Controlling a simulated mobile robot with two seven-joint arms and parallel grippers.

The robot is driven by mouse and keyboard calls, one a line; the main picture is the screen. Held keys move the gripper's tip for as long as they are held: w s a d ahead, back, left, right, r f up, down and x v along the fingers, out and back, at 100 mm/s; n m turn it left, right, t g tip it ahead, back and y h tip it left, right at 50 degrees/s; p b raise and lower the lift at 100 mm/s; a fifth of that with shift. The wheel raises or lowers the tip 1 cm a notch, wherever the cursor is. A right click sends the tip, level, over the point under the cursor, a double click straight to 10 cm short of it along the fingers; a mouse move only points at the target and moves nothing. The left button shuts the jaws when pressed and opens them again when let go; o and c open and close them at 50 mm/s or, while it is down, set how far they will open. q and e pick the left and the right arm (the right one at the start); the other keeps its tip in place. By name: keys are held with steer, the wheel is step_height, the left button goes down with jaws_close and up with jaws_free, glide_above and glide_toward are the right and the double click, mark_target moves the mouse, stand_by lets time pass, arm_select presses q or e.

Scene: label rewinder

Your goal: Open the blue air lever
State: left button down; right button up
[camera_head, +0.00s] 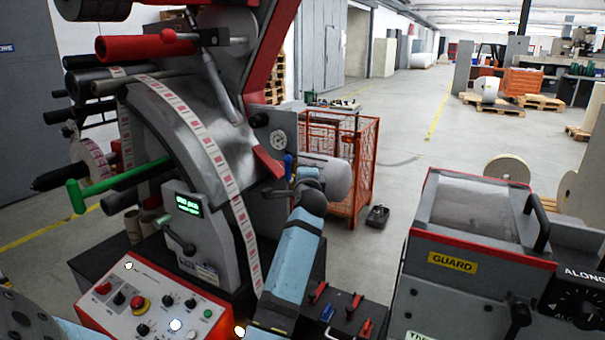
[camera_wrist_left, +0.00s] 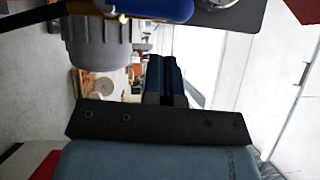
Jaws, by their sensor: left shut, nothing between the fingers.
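The blue air lever (camera_head: 288,167) stands upright beside the grey panel of the rewinder in the head view. In the left wrist view the blue lever (camera_wrist_left: 155,8) fills part of the top edge, above a grey ribbed cylinder (camera_wrist_left: 100,45). My left gripper (camera_head: 306,180) is just right of the lever in the head view, its fingers mostly hidden by the wrist. In the left wrist view my left gripper (camera_wrist_left: 163,68) is shut and empty, with its fingertips below the lever. I cannot tell whether they touch it. My right gripper is out of view.
The rewinder's control panel (camera_head: 150,305) is at lower left, with a green-handled bar (camera_head: 120,183) above it. A red wire cage (camera_head: 365,160) stands behind my left wrist. A guarded machine box (camera_head: 470,240) is at the right. Open floor lies beyond.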

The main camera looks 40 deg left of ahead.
arm_select(q)
steer(key=b+v, duration=0.2)
steer(key=v, duration=0.8)
steer(key=shift+r, duration=0.2)
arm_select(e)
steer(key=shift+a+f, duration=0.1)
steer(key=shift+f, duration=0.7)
arm_select(q)
steer(key=shift+d, duration=0.1)
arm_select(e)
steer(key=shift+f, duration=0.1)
